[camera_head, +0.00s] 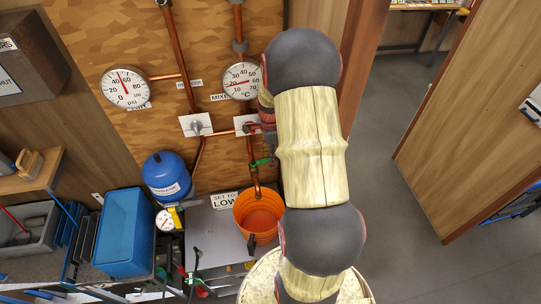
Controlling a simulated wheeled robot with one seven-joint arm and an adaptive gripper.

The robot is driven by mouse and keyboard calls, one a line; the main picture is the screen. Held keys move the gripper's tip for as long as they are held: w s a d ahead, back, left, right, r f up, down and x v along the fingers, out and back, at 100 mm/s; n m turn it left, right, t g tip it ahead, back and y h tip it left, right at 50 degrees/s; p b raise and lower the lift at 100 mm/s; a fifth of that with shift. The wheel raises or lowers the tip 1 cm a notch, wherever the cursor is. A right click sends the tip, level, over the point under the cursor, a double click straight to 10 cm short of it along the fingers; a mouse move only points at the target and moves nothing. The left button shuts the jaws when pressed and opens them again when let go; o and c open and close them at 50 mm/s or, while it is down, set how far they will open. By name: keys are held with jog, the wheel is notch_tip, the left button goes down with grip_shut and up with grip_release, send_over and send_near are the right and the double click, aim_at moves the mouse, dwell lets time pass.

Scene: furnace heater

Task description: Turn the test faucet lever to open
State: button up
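A copper faucet pipe (253,184) comes down the wooden panel and ends over an orange bucket (259,214). A small green lever (262,162) sits on this pipe above the bucket, and I take it for the test faucet lever. My arm reaches up in front of the panel's right side. My gripper (264,123) is mostly hidden behind the arm, near a white plate (243,121) with a red part, above the green lever. I cannot tell whether it touches anything or how its fingers stand.
A pressure gauge (125,87) and a temperature gauge (241,81) are on the panel. A second valve plate (195,125) is to the left. A blue tank (166,175) and a blue bin (124,230) stand lower left. Open floor (385,190) lies right, beside a wooden door (470,125).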

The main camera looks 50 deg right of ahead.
jog(key=shift+c, duration=1.4)
grip_shut()
